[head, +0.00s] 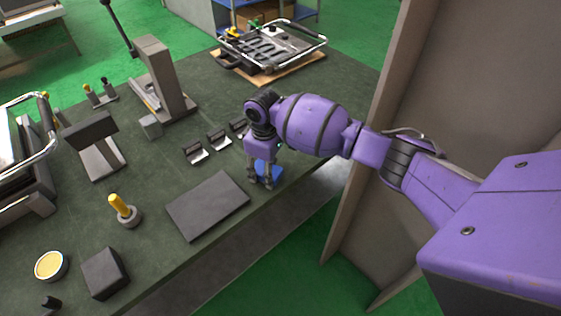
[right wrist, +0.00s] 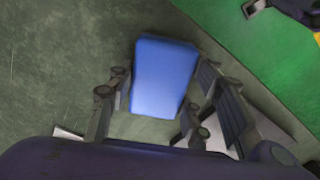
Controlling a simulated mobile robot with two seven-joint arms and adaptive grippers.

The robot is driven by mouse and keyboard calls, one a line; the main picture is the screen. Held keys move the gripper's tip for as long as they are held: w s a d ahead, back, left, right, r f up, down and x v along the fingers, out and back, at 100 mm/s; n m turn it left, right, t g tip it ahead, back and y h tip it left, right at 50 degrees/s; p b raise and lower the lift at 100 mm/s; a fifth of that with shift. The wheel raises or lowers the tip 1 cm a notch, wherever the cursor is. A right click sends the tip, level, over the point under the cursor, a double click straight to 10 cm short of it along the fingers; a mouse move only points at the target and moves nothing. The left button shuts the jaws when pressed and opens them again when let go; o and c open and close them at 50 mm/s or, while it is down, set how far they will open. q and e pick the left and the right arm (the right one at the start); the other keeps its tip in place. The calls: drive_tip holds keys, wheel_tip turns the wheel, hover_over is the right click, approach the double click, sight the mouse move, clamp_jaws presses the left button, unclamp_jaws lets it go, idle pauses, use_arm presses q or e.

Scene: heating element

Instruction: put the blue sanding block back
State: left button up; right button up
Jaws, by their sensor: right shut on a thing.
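The blue sanding block (head: 272,172) is at the right edge of the dark green bench top, partly hidden by my right gripper (head: 262,183). The right gripper points down and is shut on the block. In the right wrist view the block (right wrist: 163,76) shows as a blue rectangle between the fingers. I cannot tell whether it touches the bench or is slightly above it. My left gripper is not in view.
A dark flat plate (head: 208,206) lies left of the gripper. Several small metal holders (head: 195,153) stand behind it. A yellow-handled tool (head: 122,208), a dark cube (head: 105,272) and a yellow tin (head: 50,265) are further left. A beige panel (head: 372,130) rises at right.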

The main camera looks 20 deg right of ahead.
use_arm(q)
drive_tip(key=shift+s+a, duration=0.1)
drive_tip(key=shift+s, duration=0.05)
use_arm(e)
drive_tip(key=shift+w+r, duration=0.1)
drive_tip(key=shift+r, duration=0.15)
drive_tip(key=shift+f, duration=0.15)
drive_tip(key=o, duration=1.1)
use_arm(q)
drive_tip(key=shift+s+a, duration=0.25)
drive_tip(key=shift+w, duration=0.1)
